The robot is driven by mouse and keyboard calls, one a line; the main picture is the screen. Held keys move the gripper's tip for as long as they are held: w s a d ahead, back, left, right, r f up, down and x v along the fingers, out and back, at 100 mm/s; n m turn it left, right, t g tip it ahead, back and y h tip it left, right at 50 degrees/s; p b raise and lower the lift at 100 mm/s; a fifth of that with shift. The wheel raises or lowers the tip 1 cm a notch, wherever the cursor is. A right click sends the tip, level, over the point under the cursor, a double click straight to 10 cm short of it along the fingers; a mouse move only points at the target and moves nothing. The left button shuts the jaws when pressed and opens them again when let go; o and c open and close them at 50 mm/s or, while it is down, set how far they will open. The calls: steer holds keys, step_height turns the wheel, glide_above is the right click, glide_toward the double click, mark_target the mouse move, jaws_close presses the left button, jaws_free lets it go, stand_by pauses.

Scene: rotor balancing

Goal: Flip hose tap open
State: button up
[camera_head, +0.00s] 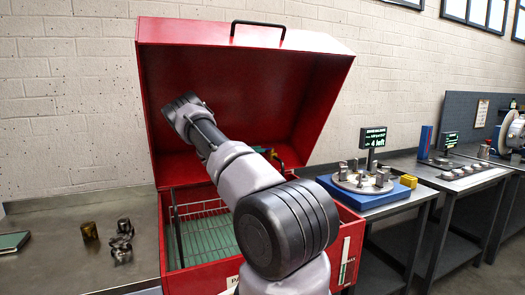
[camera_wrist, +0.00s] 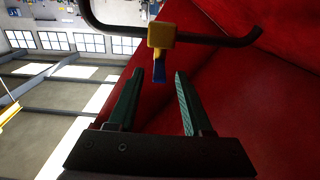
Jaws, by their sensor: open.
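My gripper (camera_wrist: 160,76) is open and empty. Its two green fingertips lie on either side of the lever in the picture. I cannot tell whether the lever is truly between them or just beyond, and no contact shows. In the head view my arm hides most of the tap; a small yellow and dark bit (camera_head: 270,154) shows beside the arm inside the red washer (camera_head: 330,235).
The washer's red lid (camera_head: 240,75) stands open above my arm. A wire basket (camera_head: 202,215) sits in the tub. Metal parts (camera_head: 121,242) lie on the left bench. A blue balancing stand (camera_head: 366,194) with a display is on the right bench.

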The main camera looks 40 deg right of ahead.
steer(key=shift+x, duration=1.5)
jaws_close()
stand_by(0.4)
